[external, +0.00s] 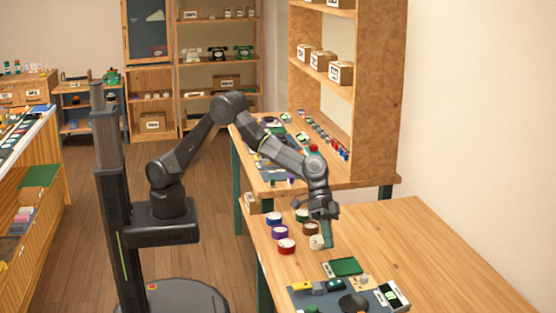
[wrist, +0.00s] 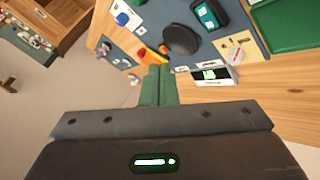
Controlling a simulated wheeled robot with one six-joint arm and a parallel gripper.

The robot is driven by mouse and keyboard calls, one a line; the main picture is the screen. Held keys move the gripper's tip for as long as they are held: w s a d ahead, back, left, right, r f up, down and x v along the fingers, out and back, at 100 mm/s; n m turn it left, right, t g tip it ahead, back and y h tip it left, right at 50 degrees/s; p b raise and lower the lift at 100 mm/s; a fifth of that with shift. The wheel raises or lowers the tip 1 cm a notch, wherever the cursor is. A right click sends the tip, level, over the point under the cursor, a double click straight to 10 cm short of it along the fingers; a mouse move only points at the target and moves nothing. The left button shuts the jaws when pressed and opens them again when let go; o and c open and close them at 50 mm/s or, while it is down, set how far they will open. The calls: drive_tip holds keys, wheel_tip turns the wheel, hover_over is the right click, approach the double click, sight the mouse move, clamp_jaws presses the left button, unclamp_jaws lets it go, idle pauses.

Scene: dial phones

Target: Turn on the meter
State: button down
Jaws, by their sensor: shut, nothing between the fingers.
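The meter is most likely the small black-and-white device with a green display at the right end of the grey mat (external: 325,299), though I cannot read its label. This device (external: 393,295) also shows in the wrist view (wrist: 210,75), where its green display looks lit. My gripper (external: 327,243) has green fingers pressed together and points down over the table, behind the mat in the external view. In the wrist view the fingertips (wrist: 155,69) appear left of the device, near an orange part (wrist: 150,55). Nothing is held. Any switch on the device is too small to make out.
A dark round piece (external: 352,303) lies on the mat left of the device. A green tray (external: 346,266) sits behind the mat. Several coloured round containers, including a red one (external: 287,246), stand close left of my gripper. The table's right side (external: 450,260) is clear.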

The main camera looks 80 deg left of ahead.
drive_tip(key=a+m+t+b, duration=0.1)
drive_tip(key=a+m, duration=0.5)
drive_tip(key=m, duration=0.5)
drive_tip(key=shift+w+t+b, duration=0.25)
drive_tip(key=shift+t+b, duration=0.1)
drive_tip(key=shift+t, duration=0.05)
drive_tip(key=p, duration=0.3)
hover_over(340, 283)
drive_tip(key=s+a, duration=0.1)
drive_tip(key=a, duration=0.2)
wheel_tip(340, 283, down, 7)
drive_tip(key=shift+s+d+f, duration=0.1)
drive_tip(key=shift+s+d, duration=0.05)
drive_tip(key=shift+w+f, duration=0.25)
drive_tip(key=shift+f, duration=0.95)
drive_tip(key=shift+w+f, duration=0.1)
drive_tip(key=shift+f, duration=0.55)
